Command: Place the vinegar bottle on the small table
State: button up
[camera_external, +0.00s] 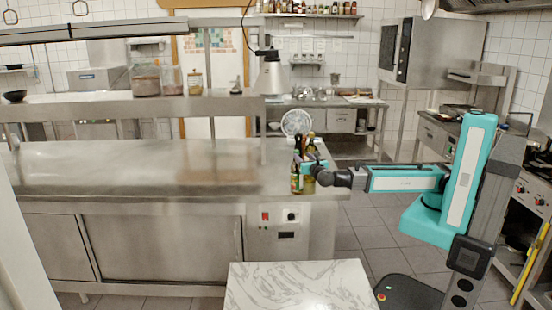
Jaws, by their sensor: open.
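Several bottles stand close together at the right end of the steel counter (150,170). A green bottle with a coloured label (296,183) is at the front of the group, and an olive-coloured bottle (311,146) shows behind. I cannot tell which one is the vinegar bottle. My gripper (306,166) is open at the bottles, in front of their upper parts. It hides part of them, and I cannot tell whether a bottle is between its fingers. The small table (298,285) has a white marbled top, bare where it shows, at the bottom centre, nearer the camera than the counter.
The counter is bare to the left of the bottles. A stove (533,195) stands at the right. Tiled floor lies between counter and stove.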

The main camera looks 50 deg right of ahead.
aim_at(298, 152)
dwell(0.4)
jog(key=p+x, duration=0.2)
jog(key=x, duration=0.5)
jog(key=shift+w+d+r, duration=0.1)
jog(key=shift+w, duration=0.1)
jog(key=shift+w+d, duration=0.3)
jog(key=shift+w, duration=0.15)
jog(key=shift+w, duration=0.1)
jog(key=p+x, duration=0.1)
jog(key=x, duration=0.1)
jog(key=p+x, duration=0.1)
jog(key=x, duration=0.2)
jog(key=shift+f, duration=0.2)
grip_shut()
dwell(1.5)
